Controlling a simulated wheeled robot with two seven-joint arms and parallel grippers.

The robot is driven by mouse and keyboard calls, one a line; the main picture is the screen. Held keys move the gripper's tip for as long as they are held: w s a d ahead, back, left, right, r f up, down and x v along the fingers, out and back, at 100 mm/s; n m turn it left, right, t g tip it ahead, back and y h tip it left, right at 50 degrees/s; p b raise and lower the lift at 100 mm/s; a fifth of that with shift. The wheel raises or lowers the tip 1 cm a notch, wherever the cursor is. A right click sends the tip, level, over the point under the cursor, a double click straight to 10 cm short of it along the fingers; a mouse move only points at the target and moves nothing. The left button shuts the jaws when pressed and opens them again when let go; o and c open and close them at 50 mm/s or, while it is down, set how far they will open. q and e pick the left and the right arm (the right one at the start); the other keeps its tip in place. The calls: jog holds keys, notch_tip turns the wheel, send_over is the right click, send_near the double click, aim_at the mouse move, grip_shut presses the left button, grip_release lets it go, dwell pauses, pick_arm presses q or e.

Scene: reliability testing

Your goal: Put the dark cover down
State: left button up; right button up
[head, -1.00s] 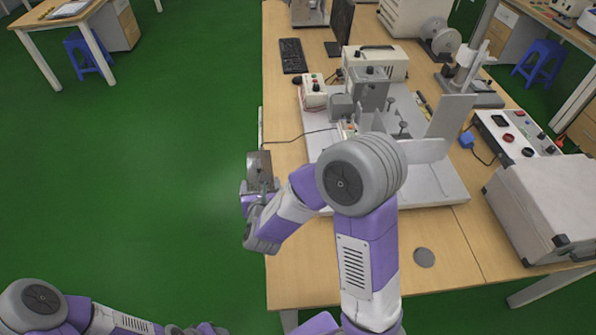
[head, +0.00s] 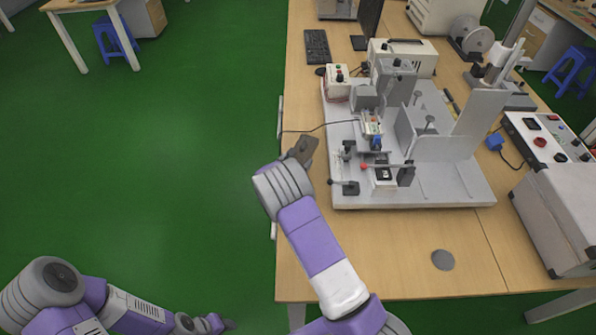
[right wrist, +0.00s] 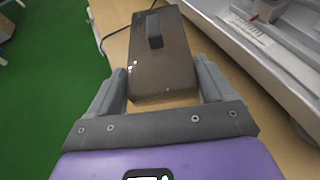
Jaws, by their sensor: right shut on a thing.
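The dark cover (right wrist: 162,62) is a brown, see-through-looking box with a black handle on top. In the right wrist view it sits between the two fingers of my right gripper (right wrist: 162,88), which is shut on it. In the head view the cover (head: 305,149) shows small at the left edge of the table, left of the test machine, partly hidden by my right arm. I cannot tell whether its underside touches the table. My left gripper (head: 216,323) is low at the bottom of the head view, away from the table, too small to read.
The test machine on its white base (head: 450,192) stands just right of the cover. A cable (head: 315,129) runs across the table behind the cover. A keyboard (head: 317,46) lies farther back. The table front is bare wood, apart from a grey disc (head: 443,260).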

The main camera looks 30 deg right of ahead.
jog(key=shift+f+b, duration=0.45)
jog(key=shift+f, duration=2.05)
jog(key=shift+f, duration=0.1)
jog(key=o, duration=0.9)
jog(key=shift+r, duration=0.2)
jog(key=p+v, duration=0.2)
jog(key=v, duration=1)
